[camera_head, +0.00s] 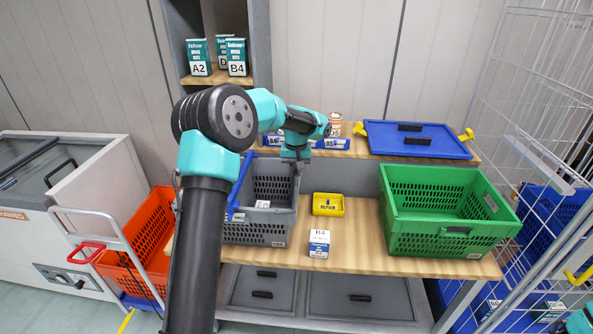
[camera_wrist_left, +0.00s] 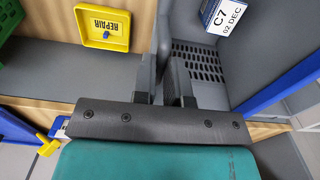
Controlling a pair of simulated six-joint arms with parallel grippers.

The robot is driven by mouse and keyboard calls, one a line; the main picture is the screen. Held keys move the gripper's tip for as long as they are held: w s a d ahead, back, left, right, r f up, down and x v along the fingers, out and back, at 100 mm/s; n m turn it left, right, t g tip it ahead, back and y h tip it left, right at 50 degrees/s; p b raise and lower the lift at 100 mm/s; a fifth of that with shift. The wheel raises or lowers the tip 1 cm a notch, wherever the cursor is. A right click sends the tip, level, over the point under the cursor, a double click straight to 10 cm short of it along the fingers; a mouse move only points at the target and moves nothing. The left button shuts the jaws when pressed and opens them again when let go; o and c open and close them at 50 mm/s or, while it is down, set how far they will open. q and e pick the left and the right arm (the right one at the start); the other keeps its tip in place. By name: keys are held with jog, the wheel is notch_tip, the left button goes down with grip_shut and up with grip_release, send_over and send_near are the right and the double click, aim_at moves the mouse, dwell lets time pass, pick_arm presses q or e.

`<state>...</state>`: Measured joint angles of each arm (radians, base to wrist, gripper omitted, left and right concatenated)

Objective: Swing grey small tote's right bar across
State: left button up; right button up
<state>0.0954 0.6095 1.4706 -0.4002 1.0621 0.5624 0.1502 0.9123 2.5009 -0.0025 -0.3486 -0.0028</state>
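The grey small tote (camera_head: 253,233) stands on the wooden bench, left of centre in the head view. A blue bar (camera_head: 238,187) runs along its left side; it also shows at the right of the left wrist view (camera_wrist_left: 282,92). I cannot make out a bar on the right side, where my gripper and arm cover part of the rim. My left gripper (camera_head: 296,163) points down over the back part of the tote's right wall. In the left wrist view its fingers (camera_wrist_left: 166,82) are apart, on either side of the grey wall top.
A box labelled C7 (camera_wrist_left: 222,16) lies inside the tote. A blue lid (camera_head: 415,141) lies behind. An orange crate (camera_head: 133,244) is left.

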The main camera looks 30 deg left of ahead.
pick_arm(q)
jog(key=shift+s+a+r, duration=0.25)
jog(key=shift+a+r, duration=0.15)
jog(key=shift+a, duration=0.2)
jog(key=shift+s+a+r, duration=0.35)
jog(key=shift+a, duration=0.3)
jog(key=shift+s+a, duration=0.4)
jog(key=shift+a, duration=0.3)
